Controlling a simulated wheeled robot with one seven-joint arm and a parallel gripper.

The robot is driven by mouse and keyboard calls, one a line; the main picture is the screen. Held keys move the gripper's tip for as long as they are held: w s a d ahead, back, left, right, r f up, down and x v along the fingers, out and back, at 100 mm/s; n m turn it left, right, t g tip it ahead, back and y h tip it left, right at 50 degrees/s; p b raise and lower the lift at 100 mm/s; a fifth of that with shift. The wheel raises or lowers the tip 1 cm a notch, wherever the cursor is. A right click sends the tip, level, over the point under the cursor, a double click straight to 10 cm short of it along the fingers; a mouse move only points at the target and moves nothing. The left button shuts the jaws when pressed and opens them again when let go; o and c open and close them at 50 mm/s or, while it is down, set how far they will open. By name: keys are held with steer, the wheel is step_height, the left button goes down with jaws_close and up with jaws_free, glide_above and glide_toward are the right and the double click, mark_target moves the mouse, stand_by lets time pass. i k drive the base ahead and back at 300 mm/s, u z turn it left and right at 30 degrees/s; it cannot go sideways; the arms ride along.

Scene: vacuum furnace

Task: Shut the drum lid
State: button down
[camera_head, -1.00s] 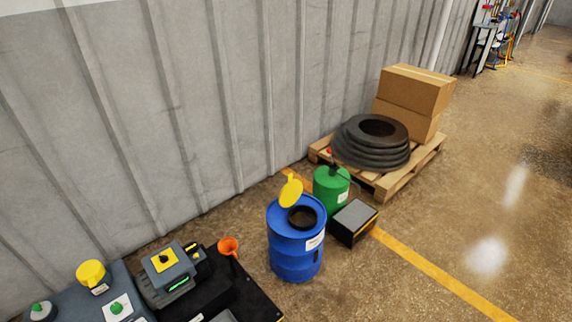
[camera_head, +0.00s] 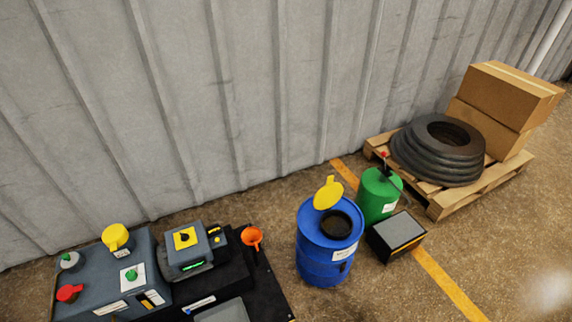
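A blue drum (camera_head: 321,262) stands upright on the floor right of centre, with a white label on its side. Its yellow lid (camera_head: 328,193) is tilted up and open at the back left of the dark round opening (camera_head: 336,225). My gripper is not in view.
A green canister (camera_head: 378,194) and a dark box with a grey top (camera_head: 396,234) stand close to the drum's right. An orange funnel (camera_head: 251,237) and grey machinery (camera_head: 108,270) are at the left. A corrugated wall runs behind.

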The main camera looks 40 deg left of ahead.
mark_target(329, 195)
steer(key=u, duration=0.7)
steer(key=i, duration=1)
steer(key=u, duration=0.65)
